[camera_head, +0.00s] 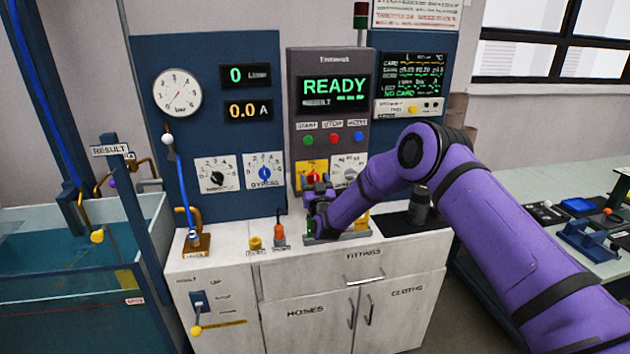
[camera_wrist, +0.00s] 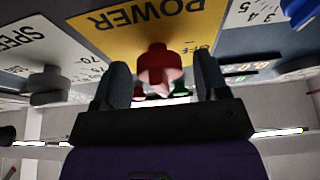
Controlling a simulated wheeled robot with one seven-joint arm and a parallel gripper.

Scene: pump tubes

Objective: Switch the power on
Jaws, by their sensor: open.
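The red power knob (camera_head: 314,178) sits on a yellow plate (camera_head: 299,168) low on the grey middle panel. In the wrist view the red knob (camera_wrist: 160,68) stands out from the yellow plate (camera_wrist: 135,30), which reads POWER upside down, with a partly hidden OFF mark. My gripper (camera_head: 316,188) is just in front of the panel at the knob. In the wrist view my gripper (camera_wrist: 162,78) is open, one finger on each side of the knob, with gaps to both. The knob's exact pointer direction is hard to tell.
The screen (camera_head: 334,90) reads READY. Green, red and blue buttons (camera_head: 334,137) are above the knob. A speed dial (camera_head: 347,170) is beside it, and a blue bypass knob (camera_head: 265,173) is to the left. The white cabinet top (camera_head: 235,235) holds small fittings.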

